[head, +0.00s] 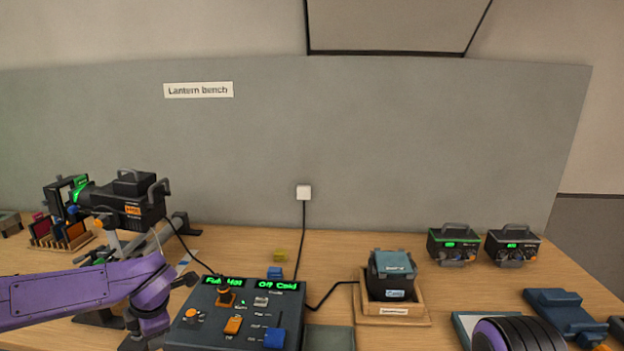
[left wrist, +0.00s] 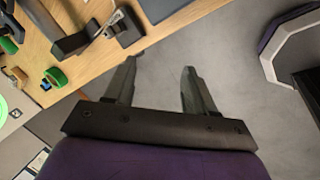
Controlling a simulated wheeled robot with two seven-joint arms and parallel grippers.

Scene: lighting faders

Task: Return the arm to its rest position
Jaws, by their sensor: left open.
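My left arm comes in from the left in the head view, its purple links in front of the bench's left part; its fingers are not clearly visible there. In the left wrist view my left gripper (left wrist: 158,68) is open, with two separated dark fingers and nothing between them. The fingers are over grey floor, beside the table edge. A fader console (head: 254,305) with green "Full Hot" and "Off Cold" displays stands just right of my left arm. An orange knob (head: 233,326) and a blue knob (head: 274,338) sit on it. My right gripper is not visible.
A black lantern (head: 130,200) stands at the back left. A dark block sits in a wooden tray (head: 420,322) right of the console. Two small meter boxes (head: 454,243) stand at the back right.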

